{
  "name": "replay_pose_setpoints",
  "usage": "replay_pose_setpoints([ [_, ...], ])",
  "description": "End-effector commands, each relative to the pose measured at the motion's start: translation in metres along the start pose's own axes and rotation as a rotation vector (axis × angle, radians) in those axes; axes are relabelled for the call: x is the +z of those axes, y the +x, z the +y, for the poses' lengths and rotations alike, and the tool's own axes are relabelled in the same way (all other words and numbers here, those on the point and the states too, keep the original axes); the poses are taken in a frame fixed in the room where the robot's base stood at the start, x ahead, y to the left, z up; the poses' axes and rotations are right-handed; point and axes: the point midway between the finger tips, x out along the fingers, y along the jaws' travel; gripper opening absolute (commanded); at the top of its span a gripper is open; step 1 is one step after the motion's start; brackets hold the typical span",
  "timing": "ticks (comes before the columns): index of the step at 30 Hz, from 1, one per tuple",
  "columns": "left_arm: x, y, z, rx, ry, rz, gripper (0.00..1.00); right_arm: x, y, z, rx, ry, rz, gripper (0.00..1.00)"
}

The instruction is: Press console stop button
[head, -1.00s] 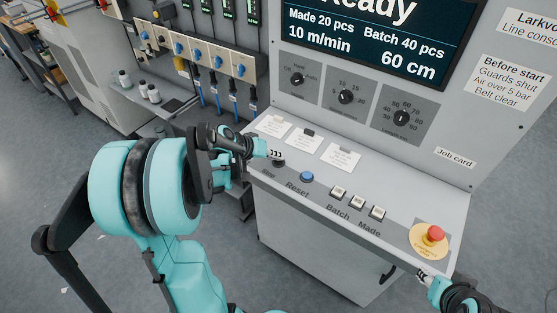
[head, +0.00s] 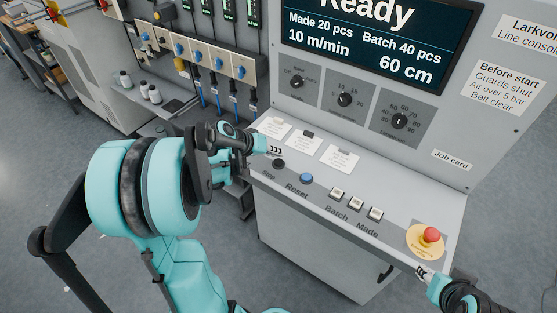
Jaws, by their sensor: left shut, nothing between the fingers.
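The console (head: 340,246) has a sloped grey panel with a row of buttons. The black stop button (head: 278,163) is at the left end, above its partly hidden Stop label. My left gripper (head: 275,150) is shut and empty, with its tips just behind and above the stop button. The button's face is in plain view, and the tips look apart from it. My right gripper (head: 422,271) is by the panel's front right corner; its fingers are too small to judge.
A blue Reset button (head: 306,179) is right of the stop button, then white Batch and Made buttons (head: 356,206). A red mushroom button (head: 431,235) on a yellow disc is near my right gripper. Paper cards (head: 305,142) lie behind the buttons. The screen (head: 375,40) reads Ready.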

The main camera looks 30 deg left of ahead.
Motion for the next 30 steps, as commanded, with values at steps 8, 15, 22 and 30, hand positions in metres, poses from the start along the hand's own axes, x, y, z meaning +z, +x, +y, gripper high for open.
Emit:
replay_pose_setpoints([
  [8, -0.016, -0.023, 0.017, 0.0, 0.0, 0.0, 0.0, -0.016, -0.022, 0.0, 0.0, 0.0, 0.0, 0.4],
  [15, -0.021, -0.028, 0.021, 0.0, 0.0, 0.0, 0.0, -0.019, -0.026, 0.0, 0.0, 0.0, 0.0, 0.4],
  [22, -0.02, -0.028, 0.02, 0.0, 0.0, 0.0, 0.0, -0.018, -0.026, 0.0, 0.0, 0.0, 0.0, 0.4],
  [30, -0.02, -0.028, 0.02, 0.0, 0.0, 0.0, 0.0, -0.018, -0.026, 0.0, 0.0, 0.0, 0.0, 0.4],
])
